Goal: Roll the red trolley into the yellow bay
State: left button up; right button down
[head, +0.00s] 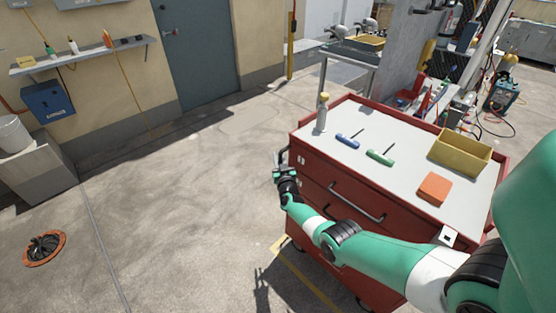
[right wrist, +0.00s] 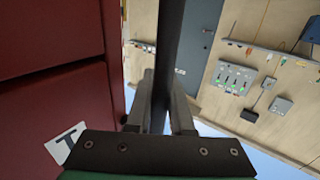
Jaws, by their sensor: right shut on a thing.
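The red trolley (head: 318,185) stands at the right in the head view, with drawers, a pale top and a push handle on its left end. Its red side (right wrist: 55,80) fills the left of the right wrist view. My right gripper (head: 281,171) is shut on the dark handle bar (right wrist: 170,50), which passes between its fingers in the right wrist view. A yellow line (head: 305,275) is painted on the floor by the trolley's front; I cannot tell whether it bounds the yellow bay. My left gripper is not in view.
On the trolley top are a spray bottle (head: 322,115), blue and green-handled tools, an orange block (head: 435,188) and a yellow bin (head: 460,155). Open concrete floor (head: 180,210) lies left. Hoses and equipment crowd the back right.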

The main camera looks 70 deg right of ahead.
jog(key=shift+w+r, duration=0.1)
jog(key=shift+r, duration=0.15)
jog(key=c, duration=0.8)
grip_release()
jog(key=shift+w, duration=0.2)
jog(key=shift+s+f, duration=0.1)
jog(key=shift+f, duration=0.05)
jog(key=p+v, duration=0.2)
jog(key=r+p+v, duration=0.1)
jog(key=p+v, duration=0.1)
jog(key=p, duration=0.1)
jog(key=shift+s+a, duration=0.15)
jog(key=shift+a, duration=0.1)
jog(key=p, duration=0.4)
send_near(280, 162)
jog(key=x, duration=0.2)
jog(key=shift+d+f, duration=0.2)
jog(key=shift+f, duration=0.25)
